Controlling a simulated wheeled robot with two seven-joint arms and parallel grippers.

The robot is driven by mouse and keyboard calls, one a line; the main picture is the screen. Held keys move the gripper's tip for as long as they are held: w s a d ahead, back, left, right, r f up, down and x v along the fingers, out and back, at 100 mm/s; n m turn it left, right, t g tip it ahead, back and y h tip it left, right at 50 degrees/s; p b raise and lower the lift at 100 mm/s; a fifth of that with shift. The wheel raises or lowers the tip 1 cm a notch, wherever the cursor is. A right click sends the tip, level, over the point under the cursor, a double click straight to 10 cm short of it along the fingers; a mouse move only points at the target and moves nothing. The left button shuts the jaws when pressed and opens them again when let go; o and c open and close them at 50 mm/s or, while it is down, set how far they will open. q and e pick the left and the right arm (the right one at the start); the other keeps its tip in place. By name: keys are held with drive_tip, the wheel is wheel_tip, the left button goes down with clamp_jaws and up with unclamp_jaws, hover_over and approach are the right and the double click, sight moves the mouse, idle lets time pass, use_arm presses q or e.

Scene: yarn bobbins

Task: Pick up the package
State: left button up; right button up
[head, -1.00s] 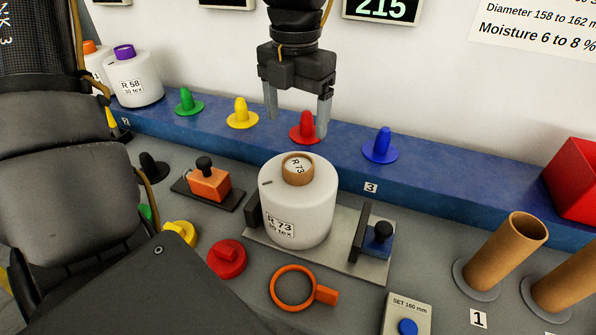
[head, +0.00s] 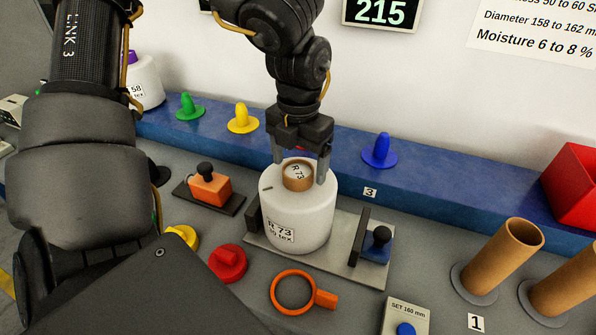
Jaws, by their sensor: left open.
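The package, a white yarn bobbin (head: 297,217) labelled R 73, stands upright on a grey metal plate in the middle of the bench. Its brown core (head: 297,177) shows at the top. My left gripper (head: 299,176) points down over the bobbin's top, its two grey fingers apart on either side of the core. The fingers look empty, and I cannot tell if they touch the bobbin. My right gripper does not show.
A dark upright jaw and a blue block (head: 376,245) stand right of the bobbin. An orange block (head: 209,187) is left of it. An orange ring (head: 296,291) and a red knob (head: 228,262) lie in front. Cardboard tubes (head: 500,257) stand at right. Cones line the blue ledge (head: 430,172).

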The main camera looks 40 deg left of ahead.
use_arm(q)
drive_tip(key=shift+f, duration=0.9)
drive_tip(key=c, duration=1)
clamp_jaws()
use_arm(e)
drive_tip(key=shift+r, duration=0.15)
